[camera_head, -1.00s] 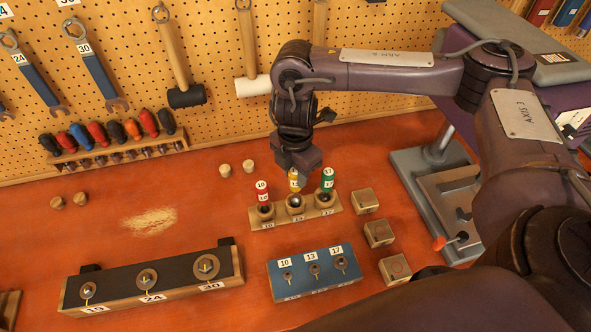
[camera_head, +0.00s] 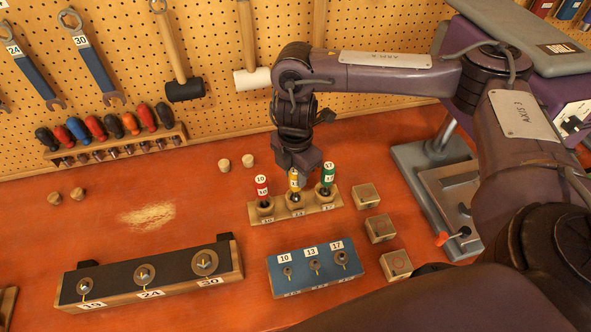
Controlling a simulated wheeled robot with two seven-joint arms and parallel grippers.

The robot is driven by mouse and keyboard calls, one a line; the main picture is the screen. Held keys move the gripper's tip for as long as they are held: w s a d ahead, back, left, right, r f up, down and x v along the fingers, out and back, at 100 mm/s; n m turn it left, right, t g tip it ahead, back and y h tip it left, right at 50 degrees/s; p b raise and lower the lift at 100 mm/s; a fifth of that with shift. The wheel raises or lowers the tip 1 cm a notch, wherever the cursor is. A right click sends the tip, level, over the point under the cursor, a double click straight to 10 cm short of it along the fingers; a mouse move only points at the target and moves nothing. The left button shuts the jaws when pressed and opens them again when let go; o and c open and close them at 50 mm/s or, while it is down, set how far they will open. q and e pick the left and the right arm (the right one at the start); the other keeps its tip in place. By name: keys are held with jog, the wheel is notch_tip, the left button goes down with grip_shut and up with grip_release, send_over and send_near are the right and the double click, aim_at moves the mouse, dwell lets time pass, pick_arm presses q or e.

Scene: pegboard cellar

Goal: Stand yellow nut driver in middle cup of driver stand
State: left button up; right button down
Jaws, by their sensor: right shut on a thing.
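The driver stand (camera_head: 278,217) is a light wooden block with a row of three cups, on the orange-red bench. A red nut driver (camera_head: 262,188) marked 10 stands in its left cup and a green one (camera_head: 328,175) marked 17 in its right cup. The yellow nut driver (camera_head: 294,182) is upright at the middle cup, its lower end at the cup mouth. My right gripper (camera_head: 299,172) is shut on its upper part, which the fingers partly hide. Whether the tip rests on the cup's bottom cannot be seen. My left gripper is not in view.
A blue block (camera_head: 315,283) marked 10, 13, 17 lies in front of the stand. Three small wooden blocks (camera_head: 379,228) are to the right, by a grey vise-like machine (camera_head: 460,190). A long black-topped rack (camera_head: 150,276) is front left. The bench's left middle is mostly clear.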

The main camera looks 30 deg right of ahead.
jog(key=shift+f, duration=0.1)
jog(key=c, duration=1)
grip_release()
notch_tip(320, 180, up, 5)
jog(key=p, duration=0.5)
jog(key=shift+r+p, duration=0.2)
jog(key=shift+p, duration=0.2)
jog(key=shift+r+p, duration=0.6)
jog(key=shift+r, duration=1.7)
jog(key=shift+s+f, duration=0.1)
